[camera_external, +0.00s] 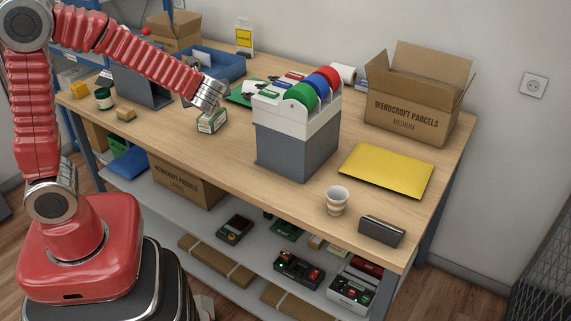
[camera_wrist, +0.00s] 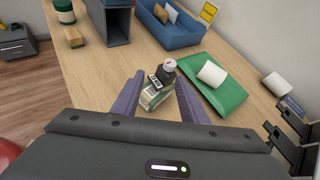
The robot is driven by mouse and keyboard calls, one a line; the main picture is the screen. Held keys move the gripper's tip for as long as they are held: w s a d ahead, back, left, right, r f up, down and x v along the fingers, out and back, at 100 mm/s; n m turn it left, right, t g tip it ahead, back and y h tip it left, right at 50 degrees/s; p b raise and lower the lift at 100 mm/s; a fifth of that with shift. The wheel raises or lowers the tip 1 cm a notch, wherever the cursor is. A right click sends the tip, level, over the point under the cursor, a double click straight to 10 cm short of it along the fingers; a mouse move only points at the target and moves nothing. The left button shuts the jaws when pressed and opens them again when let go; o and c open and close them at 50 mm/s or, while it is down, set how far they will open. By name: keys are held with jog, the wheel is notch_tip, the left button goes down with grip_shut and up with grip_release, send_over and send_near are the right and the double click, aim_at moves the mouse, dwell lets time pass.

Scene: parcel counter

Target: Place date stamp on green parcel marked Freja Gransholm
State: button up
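A small upright thing (camera_wrist: 155,97) has a pale green-and-white lower part, a black upper part and a pale top with a red spot. I cannot tell for sure that it is the date stamp. It also shows below my wrist in the external view (camera_external: 211,122). My gripper (camera_wrist: 160,86) has one finger on each side of it; whether they press on it is unclear. The green parcel (camera_wrist: 225,98) lies flat to its right, with a white item on it; no name is readable. In the external view the parcel (camera_external: 240,97) is partly hidden by my wrist and a dispenser.
A tape dispenser (camera_external: 297,115) with coloured rolls stands mid-table. A blue tray (camera_wrist: 172,34) and a grey open-sided box (camera_wrist: 115,25) stand behind. A cardboard box (camera_external: 412,110), yellow envelope (camera_external: 387,171) and cup (camera_external: 337,201) are to the right.

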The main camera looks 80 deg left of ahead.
jog(key=s+d+r+n+t+h, duration=0.1)
jog(key=s+d+n+t+h, duration=0.1)
jog(key=d, duration=0.8)
jog(key=s+d+r+n+t+h, duration=0.1)
jog(key=s+d+n+t+h, duration=0.1)
jog(key=s+d+n+h, duration=0.3)
jog(key=s+d+r+n+t+h, duration=0.1)
jog(key=d+n+h, duration=0.4)
jog(key=d, duration=1.1)
jog(key=s+n+t, duration=0.1)
jog(key=s+n, duration=0.1)
jog(key=n, duration=0.1)
jog(key=shift+s+d+n+h, duration=0.15)
jog(key=shift+d+n+h, duration=0.15)
jog(key=shift+d+n, duration=0.1)
jog(key=shift+a, duration=0.1)
